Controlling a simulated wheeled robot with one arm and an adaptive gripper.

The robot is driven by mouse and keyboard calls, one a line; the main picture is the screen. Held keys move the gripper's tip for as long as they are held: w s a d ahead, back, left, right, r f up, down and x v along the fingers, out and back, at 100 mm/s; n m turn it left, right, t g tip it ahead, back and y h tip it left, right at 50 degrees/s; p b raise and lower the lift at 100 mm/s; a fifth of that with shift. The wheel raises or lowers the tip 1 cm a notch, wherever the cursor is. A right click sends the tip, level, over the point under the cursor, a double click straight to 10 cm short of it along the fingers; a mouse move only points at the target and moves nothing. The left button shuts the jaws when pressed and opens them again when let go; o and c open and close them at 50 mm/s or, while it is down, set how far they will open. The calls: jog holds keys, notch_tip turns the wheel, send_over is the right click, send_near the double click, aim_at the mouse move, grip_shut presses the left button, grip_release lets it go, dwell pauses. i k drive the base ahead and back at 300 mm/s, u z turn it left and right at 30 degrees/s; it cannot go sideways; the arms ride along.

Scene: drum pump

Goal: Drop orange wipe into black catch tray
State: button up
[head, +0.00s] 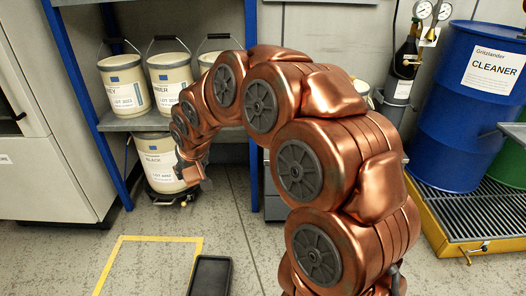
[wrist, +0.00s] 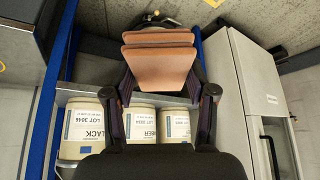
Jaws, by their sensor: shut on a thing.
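The orange wipe (wrist: 160,68) is a folded, flat pad between the two dark fingers of my gripper (wrist: 160,88) in the wrist view. The fingers are shut on its two sides. In the head view my gripper (head: 190,172) is up off the floor, in front of the lower bucket; the wipe there is hard to tell apart from my copper arm. The black catch tray (head: 210,276) lies on the floor at the bottom of the head view, cut off by the frame edge. My gripper is beyond it and higher, apart from it. I see nothing in the tray.
A yellow floor outline (head: 150,239) lies left of the tray. A blue CLEANER drum (head: 470,105) stands on a yellow-edged grate (head: 485,222) at right. A grey cabinet (head: 45,150) is left.

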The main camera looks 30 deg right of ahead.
aim_at(215, 278)
jog(key=z, duration=1.2)
jog(key=k, duration=0.9)
jog(key=u, duration=1.25)
jog(key=i, duration=0.5)
